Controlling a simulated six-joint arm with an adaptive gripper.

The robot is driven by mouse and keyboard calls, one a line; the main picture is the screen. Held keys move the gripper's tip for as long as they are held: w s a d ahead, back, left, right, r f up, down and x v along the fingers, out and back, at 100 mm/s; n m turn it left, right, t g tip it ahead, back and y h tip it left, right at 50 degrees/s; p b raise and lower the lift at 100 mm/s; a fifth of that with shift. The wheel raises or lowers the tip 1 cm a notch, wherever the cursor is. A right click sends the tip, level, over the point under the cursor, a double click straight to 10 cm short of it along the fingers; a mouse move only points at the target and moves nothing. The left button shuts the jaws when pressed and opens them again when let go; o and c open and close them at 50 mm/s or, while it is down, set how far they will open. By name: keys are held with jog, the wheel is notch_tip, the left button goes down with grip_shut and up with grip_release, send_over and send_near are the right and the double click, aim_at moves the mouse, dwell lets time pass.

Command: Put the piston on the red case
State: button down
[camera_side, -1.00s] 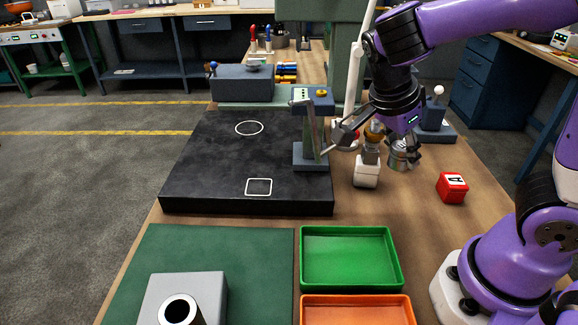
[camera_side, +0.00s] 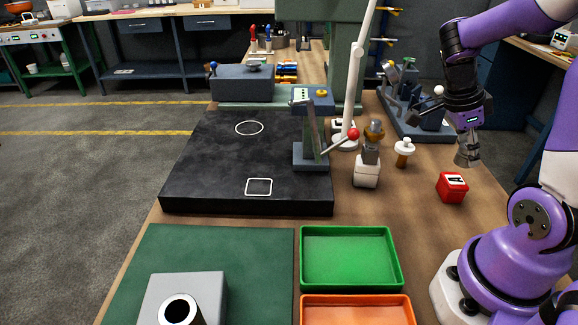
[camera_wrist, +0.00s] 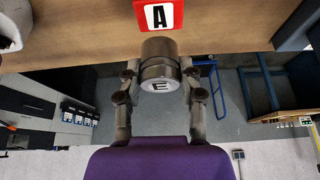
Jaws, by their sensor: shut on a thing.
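The piston is a short silver cylinder marked E (camera_wrist: 158,66), and it also shows in the side view (camera_side: 467,157). My gripper (camera_wrist: 160,74) is shut on it, one finger on each side. In the side view my gripper (camera_side: 467,145) holds the piston in the air, above and slightly right of the red case. The red case (camera_side: 452,188) is a small red block with a white A label, resting on the wooden bench. In the wrist view the red case (camera_wrist: 158,15) shows at the top edge, beyond the piston.
A white-based object with a metal top (camera_side: 366,171) and a small white knobbed piece (camera_side: 404,150) stand left of the case. A lever press (camera_side: 312,130) with a red knob stands further left. The green tray (camera_side: 398,281) and orange tray (camera_side: 358,301) lie in front.

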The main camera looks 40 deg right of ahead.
aim_at(462, 165)
jog(key=shift+d+f, duration=0.15)
jog(key=shift+f, duration=1.95)
jog(key=shift+c, duration=2.3)
grip_release()
jog(key=shift+f, duration=0.1)
jog(key=v, duration=1.2)
jog(key=w+a+r+n+t+y, duration=0.1)
jog(key=w+a+n+t+y, duration=0.1)
jog(key=a+n+t, duration=0.7)
jog(key=a+n+y, duration=0.1)
jog(key=a+n, duration=0.7)
jog(key=n, duration=1)
jog(key=shift+w+a+n, duration=0.35)
jog(key=shift+n, duration=0.05)
